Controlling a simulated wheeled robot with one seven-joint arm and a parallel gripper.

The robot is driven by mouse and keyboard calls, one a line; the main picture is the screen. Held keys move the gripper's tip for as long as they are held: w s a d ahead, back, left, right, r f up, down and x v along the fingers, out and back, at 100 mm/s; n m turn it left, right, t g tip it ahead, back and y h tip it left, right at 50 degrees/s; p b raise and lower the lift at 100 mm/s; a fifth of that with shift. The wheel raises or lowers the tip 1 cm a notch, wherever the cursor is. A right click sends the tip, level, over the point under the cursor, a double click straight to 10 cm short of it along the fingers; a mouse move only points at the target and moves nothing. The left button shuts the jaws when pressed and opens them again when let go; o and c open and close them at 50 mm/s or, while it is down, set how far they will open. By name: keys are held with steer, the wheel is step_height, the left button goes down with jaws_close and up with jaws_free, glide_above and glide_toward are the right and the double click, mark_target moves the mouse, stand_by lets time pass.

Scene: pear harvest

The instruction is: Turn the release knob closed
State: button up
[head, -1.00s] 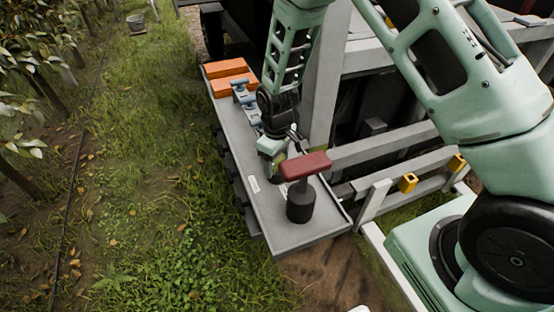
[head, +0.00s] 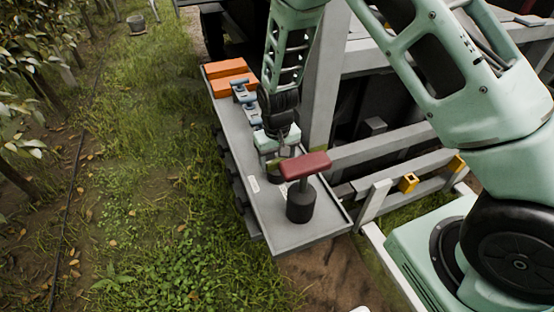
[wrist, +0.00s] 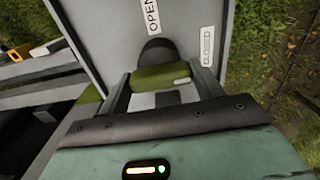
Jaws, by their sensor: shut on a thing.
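The release knob (wrist: 160,77) shows in the wrist view as an olive-green grip bar with a small pale mark near its right end, beside a dark rounded part. My gripper (wrist: 163,88) is shut on the bar, with a finger on either side. An OPEN label (wrist: 152,15) is on the grey surface above the knob, and a CLOSED label (wrist: 208,46) is to its upper right. In the head view my gripper (head: 280,158) points down at the grey shelf, and the knob is mostly hidden under it.
A red-topped handle on a dark round base (head: 301,206) stands close to my gripper, toward the shelf's near end. Blue-grey fittings (head: 247,104) and orange blocks (head: 230,78) lie farther along the grey shelf (head: 290,235). A metal frame (head: 380,155) borders it on the right; grass is on the left.

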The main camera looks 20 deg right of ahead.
mark_target(277, 159)
steer(key=shift+m, duration=0.3)
steer(key=o, duration=1)
step_height(277, 159, up, 18)
steer(key=shift+f+b, duration=0.25)
steer(key=shift+b, duration=0.7)
